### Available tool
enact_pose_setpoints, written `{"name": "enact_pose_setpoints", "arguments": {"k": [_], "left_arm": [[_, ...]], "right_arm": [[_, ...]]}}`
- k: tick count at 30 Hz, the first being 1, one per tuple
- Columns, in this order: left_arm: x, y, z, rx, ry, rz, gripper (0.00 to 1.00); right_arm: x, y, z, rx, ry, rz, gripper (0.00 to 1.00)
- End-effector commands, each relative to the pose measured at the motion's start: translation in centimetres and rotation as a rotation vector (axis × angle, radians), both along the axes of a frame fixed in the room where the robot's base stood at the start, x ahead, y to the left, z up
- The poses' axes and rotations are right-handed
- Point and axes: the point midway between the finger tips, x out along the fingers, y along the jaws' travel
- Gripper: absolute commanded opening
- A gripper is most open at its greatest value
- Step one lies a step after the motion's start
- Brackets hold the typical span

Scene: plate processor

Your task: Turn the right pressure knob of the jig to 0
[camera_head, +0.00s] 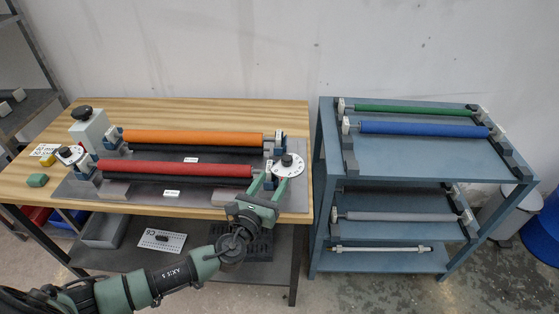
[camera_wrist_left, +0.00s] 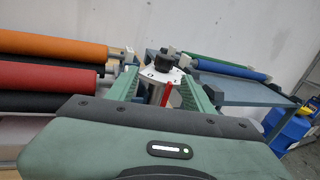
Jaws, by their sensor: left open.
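The jig on the wooden table holds an orange roller (camera_head: 190,137) and a red roller (camera_head: 175,169). The right pressure knob (camera_head: 287,160) is black and sits on a white dial (camera_head: 290,168) at the jig's right end. In the left wrist view the knob (camera_wrist_left: 163,60) stands beyond my fingers, between them in the picture. A red pointer (camera_wrist_left: 168,93) shows below it. The dial's numbers are too small to read. My left gripper (camera_head: 262,184) is open, just in front of the dial. I cannot tell if it touches anything. My right gripper is not in view.
A blue rack (camera_head: 390,159) with green, blue and grey rollers stands to the right, across a narrow gap.

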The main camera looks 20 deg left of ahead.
Motion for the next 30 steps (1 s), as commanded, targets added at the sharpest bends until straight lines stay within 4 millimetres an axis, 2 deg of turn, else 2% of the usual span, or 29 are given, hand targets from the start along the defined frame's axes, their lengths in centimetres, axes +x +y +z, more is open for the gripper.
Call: {"name": "enact_pose_setpoints", "arguments": {"k": [1,4,12,18,29,30], "left_arm": [[0.4,-0.1,0.2,0.064,-0.014,-0.022,0.52],[1.1,-0.3,0.2,0.111,-0.022,-0.039,0.52],[5.2,-0.7,0.3,0.107,-0.022,-0.037,0.52],[7.6,-0.9,0.1,0.105,-0.02,-0.036,0.52],[8.2,-1.0,0.1,0.103,-0.019,-0.037,0.52],[8.2,-1.0,0.1,0.103,-0.019,-0.036,0.43]], "right_arm": [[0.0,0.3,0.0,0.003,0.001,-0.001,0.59],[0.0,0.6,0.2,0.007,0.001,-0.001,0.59],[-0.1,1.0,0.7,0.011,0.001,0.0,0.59],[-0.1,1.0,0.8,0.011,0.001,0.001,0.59],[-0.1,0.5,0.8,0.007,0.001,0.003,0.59],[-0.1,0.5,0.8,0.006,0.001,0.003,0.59]]}}
